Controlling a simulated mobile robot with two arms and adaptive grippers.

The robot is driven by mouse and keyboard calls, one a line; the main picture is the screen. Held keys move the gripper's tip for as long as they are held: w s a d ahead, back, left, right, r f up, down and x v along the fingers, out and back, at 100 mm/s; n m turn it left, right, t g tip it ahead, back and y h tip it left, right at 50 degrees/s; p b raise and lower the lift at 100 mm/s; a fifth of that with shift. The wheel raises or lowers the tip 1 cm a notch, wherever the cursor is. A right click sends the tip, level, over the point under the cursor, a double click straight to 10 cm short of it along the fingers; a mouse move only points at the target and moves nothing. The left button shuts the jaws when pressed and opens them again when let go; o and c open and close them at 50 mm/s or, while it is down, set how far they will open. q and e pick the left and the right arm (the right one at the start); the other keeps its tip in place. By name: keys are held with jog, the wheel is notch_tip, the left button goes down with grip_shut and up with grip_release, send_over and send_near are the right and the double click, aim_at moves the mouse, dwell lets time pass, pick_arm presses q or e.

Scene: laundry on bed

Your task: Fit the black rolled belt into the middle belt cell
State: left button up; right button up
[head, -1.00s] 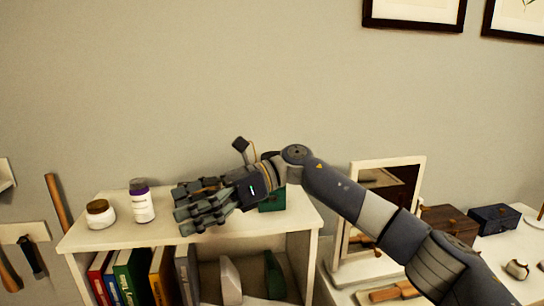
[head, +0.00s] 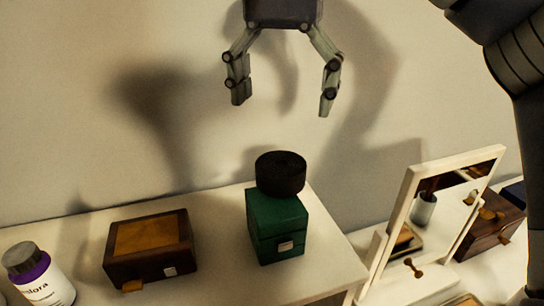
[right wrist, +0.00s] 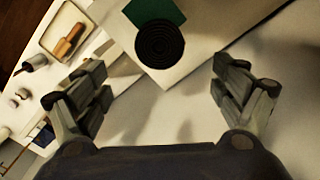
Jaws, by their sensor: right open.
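The black rolled belt (head: 280,173) is a flat coil lying on top of a green box (head: 277,225) on the white shelf top. In the right wrist view the belt (right wrist: 160,43) shows its spiral from above, beyond the fingertips, with a corner of the green box (right wrist: 155,12) behind it. My right gripper (head: 284,106) is open and empty, fingers pointing down, above the belt and apart from it. Its spread fingers also show in the right wrist view (right wrist: 160,90). My left gripper is out of view. I see no belt cell in these frames.
On the white shelf top (head: 215,225), a brown box with an orange lid (head: 150,245) and a purple-and-white bottle (head: 40,278) stand left of the green box. A white-framed mirror (head: 435,210) stands at the right, near a dark wooden box (head: 490,225).

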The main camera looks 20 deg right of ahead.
send_over(281, 164)
notch_tip(281, 164, down, 4)
jog(key=shift+w+d+f+b, duration=0.1)
jog(key=shift+w+d+b, duration=0.05)
jog(key=shift+b, duration=0.2)
jog(key=shift+f, duration=0.3)
notch_tip(281, 164, down, 5)
jog(key=shift+r+p, duration=0.2)
jog(key=shift+p, duration=0.4)
jog(key=shift+f, duration=0.45)
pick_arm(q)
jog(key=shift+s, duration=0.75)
pick_arm(e)
jog(key=c, duration=1.3)
jog(key=shift+c, duration=0.2)
